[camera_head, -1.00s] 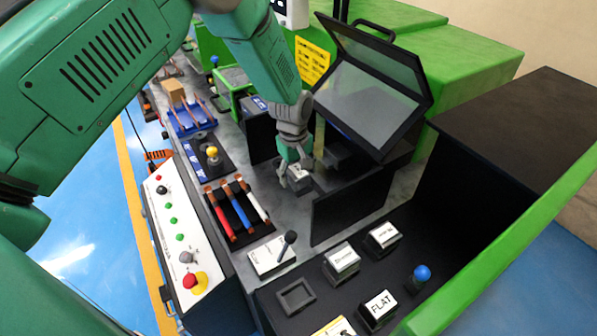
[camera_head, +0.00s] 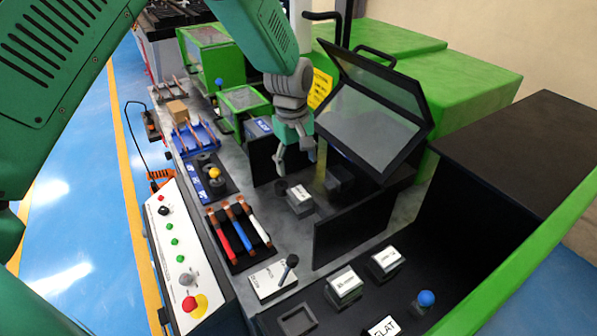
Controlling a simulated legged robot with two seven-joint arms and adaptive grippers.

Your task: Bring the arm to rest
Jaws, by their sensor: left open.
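My left arm comes in from the upper left in green. Its gripper (camera_head: 293,163) hangs open and empty above the grey worktop (camera_head: 205,275), its fingers pointing down. Below it, a small block with a white label (camera_head: 300,200) sits on the worktop, apart from the fingers. A dark block (camera_head: 340,180) stands to the right of the gripper, under the raised clear guard (camera_head: 375,110). My right gripper is not in view.
Black upright plates (camera_head: 352,228) stand close to the gripper. A tray of coloured-handled tools (camera_head: 238,232), a lever box (camera_head: 273,280) and a button panel (camera_head: 175,250) line the front. Labelled blocks (camera_head: 343,284) sit in the dark bay at lower right.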

